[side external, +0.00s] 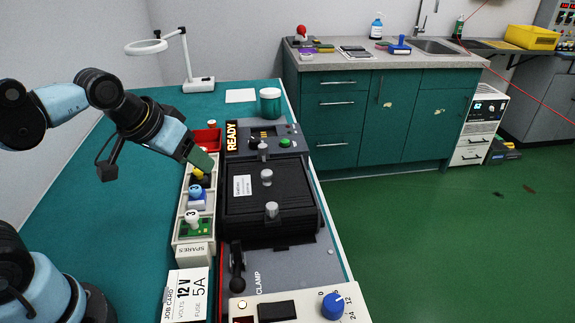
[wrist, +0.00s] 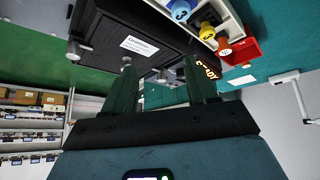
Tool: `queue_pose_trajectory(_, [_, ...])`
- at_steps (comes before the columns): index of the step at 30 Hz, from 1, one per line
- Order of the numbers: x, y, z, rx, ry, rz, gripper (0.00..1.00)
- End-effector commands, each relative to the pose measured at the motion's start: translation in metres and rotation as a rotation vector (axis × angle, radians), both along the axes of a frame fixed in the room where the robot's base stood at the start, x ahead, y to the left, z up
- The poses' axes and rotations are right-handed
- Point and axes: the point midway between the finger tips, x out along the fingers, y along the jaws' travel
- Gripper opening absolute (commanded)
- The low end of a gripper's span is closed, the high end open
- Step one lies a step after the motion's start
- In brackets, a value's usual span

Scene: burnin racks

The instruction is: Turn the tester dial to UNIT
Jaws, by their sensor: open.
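A grey tester panel (side external: 285,146) with an orange READY sign (side external: 231,136) stands at the far end of the bench fixture. It carries a small dark knob (side external: 253,142), a small amber display and a green button (side external: 284,143). I cannot read a UNIT mark. A blue dial (side external: 333,306) marked 0, 12 and 24 sits on the near panel, its pointer hard to read. My gripper (side external: 203,163) is over the far end of the spares tray, left of the tester panel, touching neither dial. In the wrist view my gripper (wrist: 165,85) is open and empty.
A black lidded box (side external: 266,190) with several grey knobs stands between the panels. The cream spares tray (side external: 194,248) holds blue, yellow and white-topped parts. A red bin (side external: 207,138), a green jar (side external: 270,103) and a black clamp lever (side external: 237,265) are nearby.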

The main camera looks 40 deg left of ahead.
Motion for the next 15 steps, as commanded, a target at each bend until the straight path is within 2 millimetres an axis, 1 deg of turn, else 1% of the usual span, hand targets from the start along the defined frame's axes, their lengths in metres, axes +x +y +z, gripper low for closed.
queue_pose_trajectory(1, [0.011, 0.002, 0.011, -0.026, 0.020, 0.045, 0.57])
queue_pose_trajectory(6, [0.048, 0.007, 0.041, -0.126, 0.103, 0.234, 0.57])
queue_pose_trajectory(10, [0.077, 0.012, 0.058, -0.194, 0.165, 0.385, 0.57])
queue_pose_trajectory(15, [0.116, 0.019, 0.071, -0.271, 0.242, 0.589, 0.57])
